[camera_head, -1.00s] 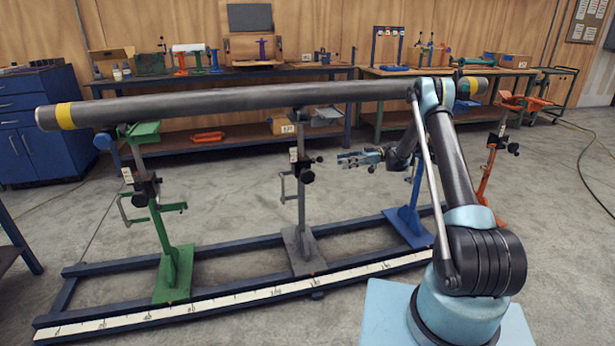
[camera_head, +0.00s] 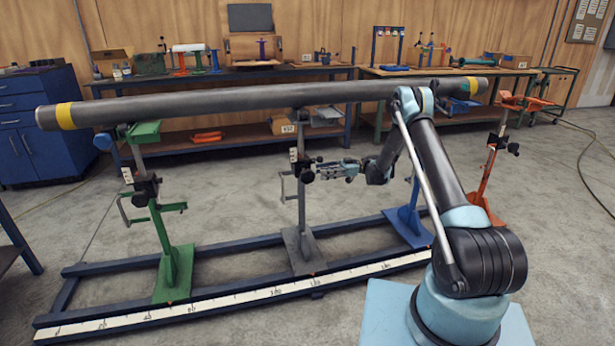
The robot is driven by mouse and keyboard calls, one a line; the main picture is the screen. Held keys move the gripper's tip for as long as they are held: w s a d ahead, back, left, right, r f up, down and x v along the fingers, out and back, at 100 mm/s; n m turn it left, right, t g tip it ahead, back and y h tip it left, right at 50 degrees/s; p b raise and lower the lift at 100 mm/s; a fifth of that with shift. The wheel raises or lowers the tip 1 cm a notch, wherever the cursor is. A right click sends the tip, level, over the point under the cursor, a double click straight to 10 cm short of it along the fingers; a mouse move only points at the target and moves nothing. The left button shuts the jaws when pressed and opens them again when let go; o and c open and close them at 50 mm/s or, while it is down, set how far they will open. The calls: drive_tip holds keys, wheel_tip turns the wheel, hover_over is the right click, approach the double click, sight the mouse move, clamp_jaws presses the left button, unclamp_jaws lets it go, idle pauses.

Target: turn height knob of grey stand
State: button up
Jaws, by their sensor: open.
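The grey stand (camera_head: 301,215) stands upright in the middle of the blue rail frame, under the long pipe (camera_head: 250,98). Its black height knob (camera_head: 307,176) is on the right side of its post, and a crank handle (camera_head: 283,190) is on the left side. My gripper (camera_head: 322,171) is open and reaches in from the right, with its fingertips close to the black knob. I cannot tell whether the fingers touch the knob or stand around it. The fingers partly cover the small parts right of the post.
A green stand (camera_head: 172,270) is on the left, a blue stand (camera_head: 408,225) right of the grey one, and an orange stand (camera_head: 487,175) at the far right. The pipe runs above my gripper. The rail frame (camera_head: 215,308) lies on the floor, with open floor around it.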

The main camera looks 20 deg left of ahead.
sight(301, 174)
drive_tip(key=x, duration=0.8)
drive_tip(key=shift+d, duration=0.1)
drive_tip(key=shift+c, duration=0.3)
clamp_jaws()
